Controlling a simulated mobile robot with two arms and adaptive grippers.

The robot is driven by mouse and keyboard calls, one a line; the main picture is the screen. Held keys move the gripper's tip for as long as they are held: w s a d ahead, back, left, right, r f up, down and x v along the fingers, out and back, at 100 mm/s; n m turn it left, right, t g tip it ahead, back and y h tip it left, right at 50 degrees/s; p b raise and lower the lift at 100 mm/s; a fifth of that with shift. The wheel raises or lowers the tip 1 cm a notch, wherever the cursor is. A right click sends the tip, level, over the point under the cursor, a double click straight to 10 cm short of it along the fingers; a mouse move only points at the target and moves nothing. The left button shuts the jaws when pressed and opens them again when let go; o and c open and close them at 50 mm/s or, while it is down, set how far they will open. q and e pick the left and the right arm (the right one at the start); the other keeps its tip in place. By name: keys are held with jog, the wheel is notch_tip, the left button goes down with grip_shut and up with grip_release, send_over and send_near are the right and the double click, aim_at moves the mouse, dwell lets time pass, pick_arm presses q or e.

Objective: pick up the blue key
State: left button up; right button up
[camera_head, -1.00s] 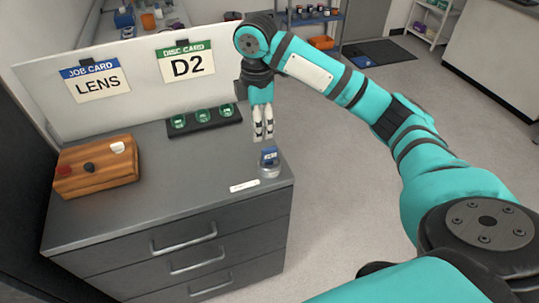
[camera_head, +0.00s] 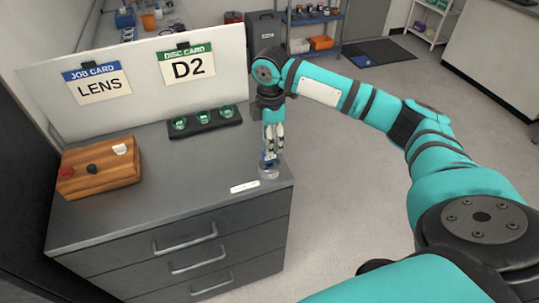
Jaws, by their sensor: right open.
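The blue key (camera_head: 268,158) stands in a small clear dish (camera_head: 269,173) near the front right corner of the grey cabinet top. My right gripper (camera_head: 271,152) points straight down over the dish, its fingers open at the key's upper part. The fingers hide part of the key, and I cannot tell whether they touch it. My left gripper is not in view.
A white label (camera_head: 244,187) lies in front of the dish. A black rack (camera_head: 205,122) with green discs lies behind. A wooden block (camera_head: 98,171) with coloured knobs is at left. A white board (camera_head: 130,88) with two cards stands at the back.

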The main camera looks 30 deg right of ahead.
aim_at(270, 161)
notch_tip(270, 161, down, 4)
jog(key=shift+f+p, duration=0.1)
jog(key=shift+p, duration=0.75)
jog(key=shift+w+f, duration=0.1)
jog(key=shift+f, duration=0.45)
grip_shut()
